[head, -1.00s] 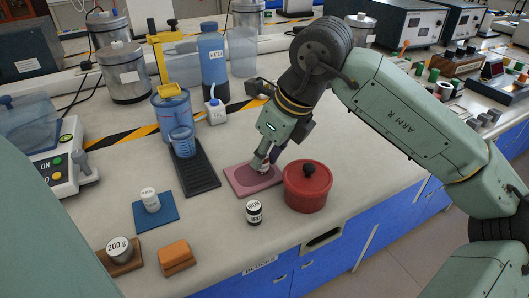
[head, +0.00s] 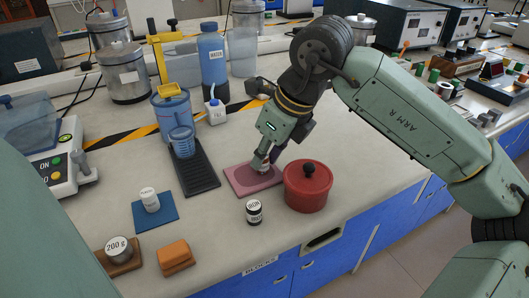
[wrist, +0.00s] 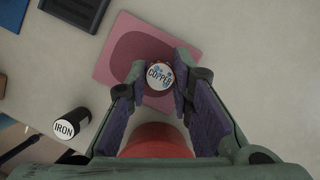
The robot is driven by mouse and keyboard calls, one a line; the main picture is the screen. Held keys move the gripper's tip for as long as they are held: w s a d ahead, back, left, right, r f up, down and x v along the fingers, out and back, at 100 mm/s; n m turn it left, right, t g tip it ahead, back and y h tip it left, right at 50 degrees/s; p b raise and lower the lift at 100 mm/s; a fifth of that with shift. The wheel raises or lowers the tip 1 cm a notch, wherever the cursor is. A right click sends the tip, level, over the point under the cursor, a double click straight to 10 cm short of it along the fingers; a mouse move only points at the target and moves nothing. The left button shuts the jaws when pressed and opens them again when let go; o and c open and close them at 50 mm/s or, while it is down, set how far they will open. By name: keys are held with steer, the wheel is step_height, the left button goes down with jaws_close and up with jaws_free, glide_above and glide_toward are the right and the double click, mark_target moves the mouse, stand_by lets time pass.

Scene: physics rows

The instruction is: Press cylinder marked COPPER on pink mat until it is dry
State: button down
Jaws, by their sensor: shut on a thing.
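The COPPER cylinder (wrist: 159,75) shows its round labelled top between my two fingers in the wrist view. My gripper (head: 264,164) is shut on it, over the pink mat (head: 239,183). The mat also shows in the wrist view (wrist: 112,62), with a darker damp-looking patch on it under and beside the cylinder. The cylinder is at or just above the mat; I cannot tell whether it touches. In the head view my fingers hide most of the cylinder. Blue spots, perhaps drops, show on its top.
A red lidded pot (head: 307,188) stands close right of the mat. The IRON cylinder (head: 254,212) stands in front of the mat. A black tray (head: 198,172) lies to the left. A white cylinder (head: 150,200) stands on a blue mat (head: 168,213). Bare counter lies between these.

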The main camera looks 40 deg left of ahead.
steer(key=shift+s, duration=0.1)
stand_by(0.3)
steer(key=shift+s+a+r+p, duration=0.1)
steer(key=shift+s+r+p, duration=0.1)
steer(key=shift+r+p, duration=0.3)
steer(key=shift+r, duration=0.1)
steer(key=shift+f+b, duration=0.75)
steer(key=shift+b, duration=0.25)
stand_by(1.6)
steer(key=shift+r, duration=0.15)
steer(key=shift+w+r+p, duration=0.3)
steer(key=shift+r+p, duration=0.15)
steer(key=shift+r, duration=0.15)
steer(key=shift+r, duration=0.15)
